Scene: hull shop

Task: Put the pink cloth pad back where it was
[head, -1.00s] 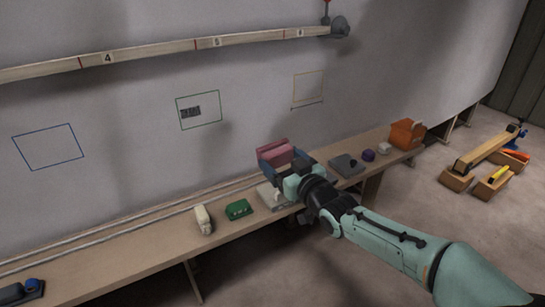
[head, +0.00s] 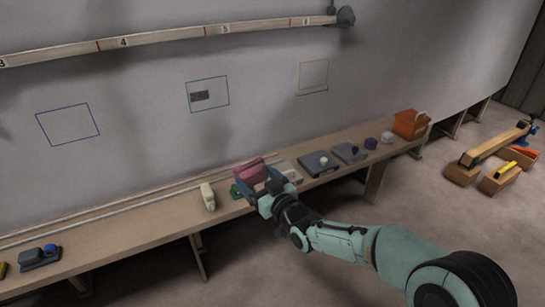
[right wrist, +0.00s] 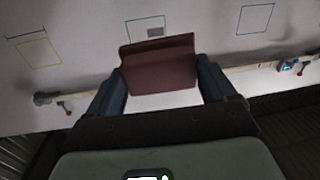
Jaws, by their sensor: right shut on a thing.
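The pink cloth pad (head: 254,169) is held in my right gripper (head: 262,183), just above the bench in the head view. In the right wrist view the pad (right wrist: 160,66) shows dark red between the two blue fingers of my right gripper (right wrist: 163,88), which is shut on it. Behind it is the pale wall with a green outlined square (head: 208,94) holding a small dark patch, a blue outlined square (head: 68,124) and a tan outlined square (head: 313,76). My left gripper is not in view.
The long wooden bench (head: 150,213) carries a cream block (head: 208,196), a green thing (head: 236,191) partly hidden by my gripper, grey flat tools (head: 320,163), a purple thing (head: 371,143) and an orange box (head: 411,124). A numbered rail (head: 165,39) runs along the wall above.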

